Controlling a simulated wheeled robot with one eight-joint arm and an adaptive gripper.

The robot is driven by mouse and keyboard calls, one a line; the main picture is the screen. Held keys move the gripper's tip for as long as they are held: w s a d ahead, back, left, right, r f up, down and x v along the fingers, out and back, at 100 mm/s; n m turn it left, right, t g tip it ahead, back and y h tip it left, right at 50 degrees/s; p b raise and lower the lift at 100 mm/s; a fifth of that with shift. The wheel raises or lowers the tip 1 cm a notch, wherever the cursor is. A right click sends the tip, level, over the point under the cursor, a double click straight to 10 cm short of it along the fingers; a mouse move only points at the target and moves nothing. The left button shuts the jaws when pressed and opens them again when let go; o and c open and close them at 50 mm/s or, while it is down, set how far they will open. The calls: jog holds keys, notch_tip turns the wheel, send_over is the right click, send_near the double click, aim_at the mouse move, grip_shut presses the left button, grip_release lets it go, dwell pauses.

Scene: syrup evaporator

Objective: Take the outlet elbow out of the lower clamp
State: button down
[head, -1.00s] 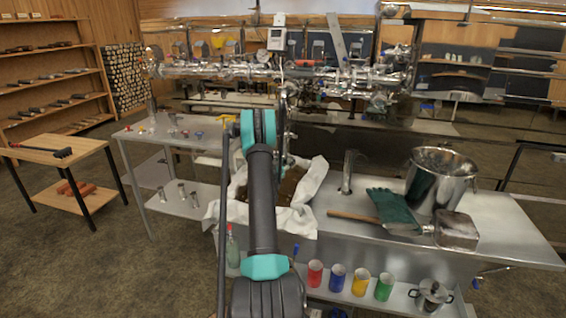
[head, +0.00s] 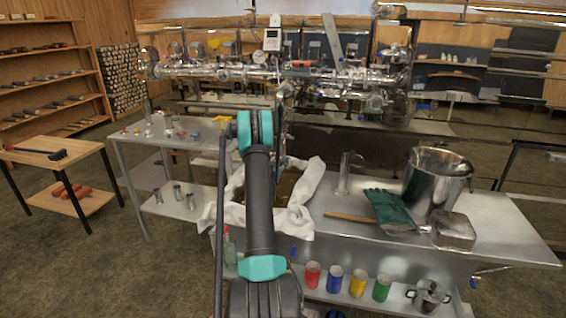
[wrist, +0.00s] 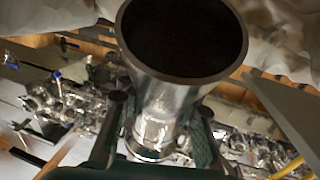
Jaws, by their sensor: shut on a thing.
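A shiny steel pipe piece with a wide dark open mouth, which I take to be the outlet elbow (wrist: 163,98), fills the middle of the wrist view. My gripper (wrist: 158,116) has one finger on each side of its narrower part and is shut on it. Its bend and far end are hard to make out. In the head view my arm hides most of the gripper and the elbow. I cannot pick out the lower clamp in either view. A long steel pipe assembly (head: 215,72) runs across the back in the head view.
A steel bench (head: 490,222) holds a bucket (head: 428,180), green gloves (head: 388,207) and a cloth-lined basin (head: 303,214). Coloured cups (head: 335,278) stand on its lower shelf. A side table (head: 50,150) is at the left. Open floor lies at front left.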

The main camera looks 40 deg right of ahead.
jog(key=c, duration=1.8)
grip_release()
grip_shut()
jog(key=shift+s+a+f, duration=0.25)
jog(key=shift+s+a, duration=0.05)
jog(key=shift+a, duration=0.35)
jog(key=shift+f+v, duration=0.2)
jog(key=shift+v, duration=0.6)
jog(key=shift+f+v, duration=0.15)
jog(key=shift+v, duration=0.65)
jog(key=shift+f+v, duration=0.2)
jog(key=shift+v, duration=0.6)
jog(key=shift+a, duration=0.1)
